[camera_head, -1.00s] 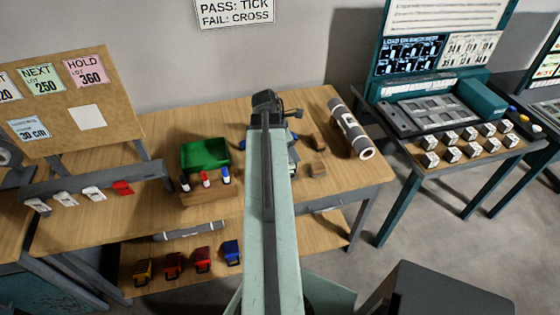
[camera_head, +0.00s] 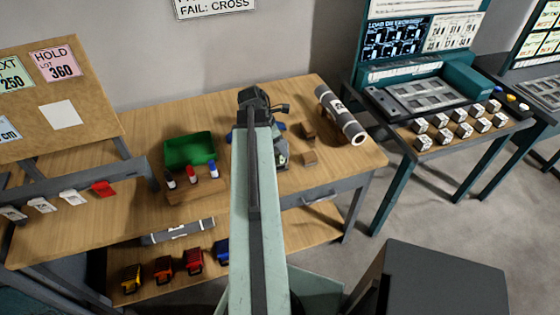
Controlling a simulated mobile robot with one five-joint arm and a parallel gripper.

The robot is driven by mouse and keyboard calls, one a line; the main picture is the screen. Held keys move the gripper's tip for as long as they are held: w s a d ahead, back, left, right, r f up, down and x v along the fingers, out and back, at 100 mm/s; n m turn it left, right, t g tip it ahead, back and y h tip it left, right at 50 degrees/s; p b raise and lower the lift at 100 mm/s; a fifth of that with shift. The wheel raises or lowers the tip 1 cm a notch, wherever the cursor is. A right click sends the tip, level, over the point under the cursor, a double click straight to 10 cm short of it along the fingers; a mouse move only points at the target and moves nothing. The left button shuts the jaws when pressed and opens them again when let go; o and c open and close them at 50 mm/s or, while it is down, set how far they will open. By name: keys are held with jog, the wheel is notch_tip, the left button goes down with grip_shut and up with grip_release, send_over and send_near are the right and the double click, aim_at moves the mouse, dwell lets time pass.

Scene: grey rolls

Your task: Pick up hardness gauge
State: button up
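My gripper (camera_head: 255,100) is at the far end of my arm, over the back right part of the wooden bench (camera_head: 112,210). The arm and wrist cover it, so its fingers and anything between them cannot be made out. A small grey-green device (camera_head: 282,157) shows partly at the right edge of the arm, with a bit of blue behind it. I cannot tell whether it is the hardness gauge. No other thing in view can be clearly told as the gauge.
Left of the arm are a green tray (camera_head: 189,148) and a wooden marker holder (camera_head: 196,188). A dark box (camera_head: 445,280) stands at lower right.

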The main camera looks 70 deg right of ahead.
jog(key=shift+b+x, duration=0.35)
jog(key=shift+x, duration=0.75)
jog(key=shift+r, duration=0.15)
grip_shut()
notch_tip(320, 180, up, 10)
jog(key=p, duration=1)
jog(key=shift+r+p, duration=0.15)
jog(key=shift+p, duration=0.15)
